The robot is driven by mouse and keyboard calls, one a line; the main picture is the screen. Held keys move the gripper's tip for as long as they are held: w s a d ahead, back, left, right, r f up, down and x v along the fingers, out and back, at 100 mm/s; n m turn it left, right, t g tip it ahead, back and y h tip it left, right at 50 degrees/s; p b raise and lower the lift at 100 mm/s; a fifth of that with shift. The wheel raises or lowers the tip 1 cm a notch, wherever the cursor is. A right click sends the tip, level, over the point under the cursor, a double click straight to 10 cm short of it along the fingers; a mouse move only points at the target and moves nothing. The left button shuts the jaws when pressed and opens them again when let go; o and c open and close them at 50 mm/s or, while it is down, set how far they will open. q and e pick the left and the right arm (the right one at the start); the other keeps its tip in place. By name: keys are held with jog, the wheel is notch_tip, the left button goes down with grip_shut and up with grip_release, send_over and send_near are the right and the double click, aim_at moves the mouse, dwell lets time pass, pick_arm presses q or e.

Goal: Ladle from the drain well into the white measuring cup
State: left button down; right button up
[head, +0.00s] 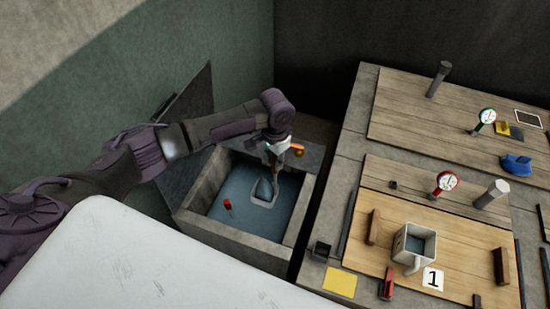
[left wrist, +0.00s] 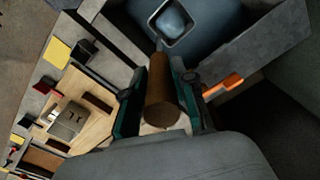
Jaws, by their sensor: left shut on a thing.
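The drain well (head: 187,215) is a square stone basin holding blue-grey water. My left gripper (head: 277,153) is above its far right part, shut on the brown handle of the ladle (head: 265,190). The handle (left wrist: 162,105) sits between the fingers in the left wrist view. The ladle's squarish pale bowl (left wrist: 172,20) is at the water in the well; I cannot tell how deep it sits. The white measuring cup (head: 413,245) stands upright on the wooden board to the right, with dark grey-blue inside. It also shows in the left wrist view (left wrist: 68,120). My right gripper is not in view.
A red float-like piece (head: 227,204) is in the well. A dark raised lid (head: 188,108) stands behind it. Near the cup are wooden blocks (head: 374,227), a "1" card (head: 433,279), a red-and-white gauge (head: 446,182), a grey post (head: 492,194) and a yellow card (head: 340,281).

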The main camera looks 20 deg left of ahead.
pick_arm(q)
notch_tip(320, 180, up, 2)
jog(key=shift+r+p, duration=0.2)
jog(key=shift+p, duration=0.75)
jog(key=shift+r+p, duration=0.3)
jog(key=shift+r, duration=0.8)
